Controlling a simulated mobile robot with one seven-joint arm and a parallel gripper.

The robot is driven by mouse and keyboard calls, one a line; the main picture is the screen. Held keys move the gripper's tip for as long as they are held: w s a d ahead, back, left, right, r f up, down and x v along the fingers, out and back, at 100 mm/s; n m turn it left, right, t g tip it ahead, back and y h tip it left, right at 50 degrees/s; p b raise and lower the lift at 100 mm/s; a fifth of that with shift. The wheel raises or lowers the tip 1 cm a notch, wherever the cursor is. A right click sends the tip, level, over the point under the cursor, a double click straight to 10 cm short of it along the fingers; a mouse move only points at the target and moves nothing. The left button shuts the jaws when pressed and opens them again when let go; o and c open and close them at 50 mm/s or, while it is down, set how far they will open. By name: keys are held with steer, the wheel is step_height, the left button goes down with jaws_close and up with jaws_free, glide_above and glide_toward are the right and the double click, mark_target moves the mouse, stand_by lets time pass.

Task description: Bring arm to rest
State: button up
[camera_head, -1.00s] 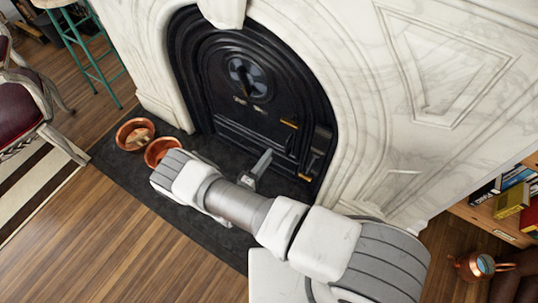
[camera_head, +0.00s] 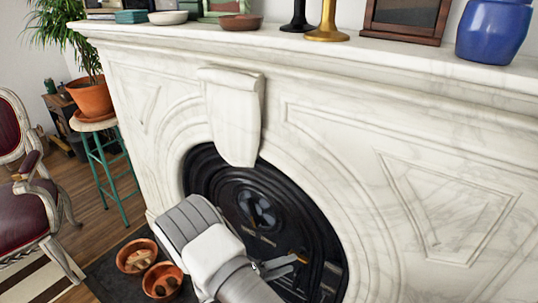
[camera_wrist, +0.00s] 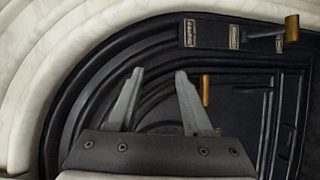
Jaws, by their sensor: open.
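My gripper (camera_wrist: 155,90) is open in the wrist view, its two grey fingers apart with nothing between them. It faces the black fireplace insert (camera_wrist: 85,110). In the head view my arm reaches up from the bottom in front of the fireplace insert (camera_head: 205,175), and part of my gripper shows beside the arm at the lower middle. A brass handle (camera_wrist: 206,90) shows just right of the right finger in the wrist view; I cannot tell how far behind it is. Another brass knob (camera_wrist: 292,28) is at the upper right.
The white marble surround (camera_head: 330,200) rises close around the insert. The mantel above holds a blue vase (camera_head: 494,32), a gold candlestick (camera_head: 327,25) and bowls. Two copper bowls (camera_head: 137,255) sit on the dark hearth at lower left. A chair (camera_head: 30,200) and a plant stool (camera_head: 110,170) stand at left.

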steer(key=s+d+r+m+g+y, duration=0.3)
steer(key=s+d+r+g, duration=0.1)
steer(key=r, duration=0.7)
steer(key=s+d+r+m+g+y, duration=0.25)
steer(key=d+r+g, duration=0.2)
steer(key=r, duration=0.65)
steer(key=s+r+t+y, duration=0.7)
steer(key=s+r+y, duration=0.2)
steer(key=s+r, duration=0.5)
step_height(320, 180, up, 16)
steer(key=p, duration=1.7)
steer(key=shift+s+d+r, duration=0.2)
steer(key=shift+s+d, duration=0.15)
steer(key=shift+s, duration=0.1)
steer(key=shift+h, duration=0.25)
